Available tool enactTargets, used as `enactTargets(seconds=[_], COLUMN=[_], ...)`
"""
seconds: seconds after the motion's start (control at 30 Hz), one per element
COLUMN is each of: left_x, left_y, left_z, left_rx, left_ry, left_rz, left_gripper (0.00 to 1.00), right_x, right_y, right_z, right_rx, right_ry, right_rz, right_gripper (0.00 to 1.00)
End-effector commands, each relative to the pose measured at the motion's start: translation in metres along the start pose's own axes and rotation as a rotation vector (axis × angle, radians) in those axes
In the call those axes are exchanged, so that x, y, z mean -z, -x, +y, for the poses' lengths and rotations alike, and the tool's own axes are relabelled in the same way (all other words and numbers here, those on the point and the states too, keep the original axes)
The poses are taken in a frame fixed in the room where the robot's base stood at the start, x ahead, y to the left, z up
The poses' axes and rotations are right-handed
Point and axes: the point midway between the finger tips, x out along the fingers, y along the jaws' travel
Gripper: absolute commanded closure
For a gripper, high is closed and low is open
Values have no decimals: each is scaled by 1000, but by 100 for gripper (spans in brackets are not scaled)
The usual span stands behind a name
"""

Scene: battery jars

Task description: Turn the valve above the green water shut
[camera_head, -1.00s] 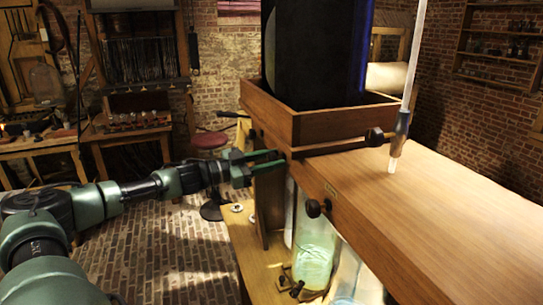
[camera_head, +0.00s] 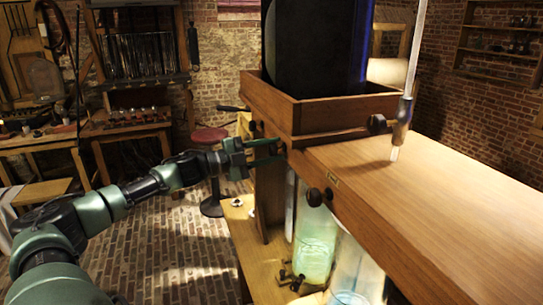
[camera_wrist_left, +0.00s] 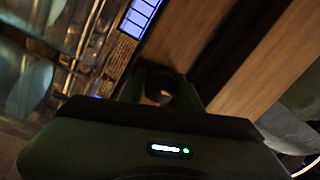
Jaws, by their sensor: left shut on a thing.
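The green water (camera_head: 315,258) stands in a glass jar under the wooden cabinet's front beam in the head view. Two dark round knobs (camera_head: 313,197) stick out of the beam above it. My left gripper (camera_head: 276,149) is at the cabinet's back left corner, left of and above those knobs. Its fingers are shut on a small round knob (camera_wrist_left: 160,94), seen between them in the left wrist view; the fingers and the corner mostly hide it in the head view. I cannot tell how far this knob is turned. My right gripper is out of view.
The wooden cabinet top (camera_head: 430,195) fills the right, with a thin glass rod (camera_head: 409,88) standing on it. A dark panel stands in a wooden tray (camera_head: 330,114) behind. A red stool (camera_head: 209,136) stands at the back left; the brick floor is open there.

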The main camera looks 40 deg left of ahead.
Motion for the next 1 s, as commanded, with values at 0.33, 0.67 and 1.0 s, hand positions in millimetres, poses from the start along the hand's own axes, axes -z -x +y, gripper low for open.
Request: enactTargets(seconds=[0.33, 0.67, 1.0], left_x=[0, 0, 0], left_y=[0, 0, 0], left_z=[0, -2, -2], left_rx=[0, -1, -1], left_ry=[-187, -239, -241], left_rz=[14, 17, 17], left_gripper=[100, 100, 100], right_x=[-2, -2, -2], right_y=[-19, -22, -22], right_z=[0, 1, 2], right_rx=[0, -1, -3], right_ry=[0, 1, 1], right_rz=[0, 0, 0], right_gripper=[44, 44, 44])
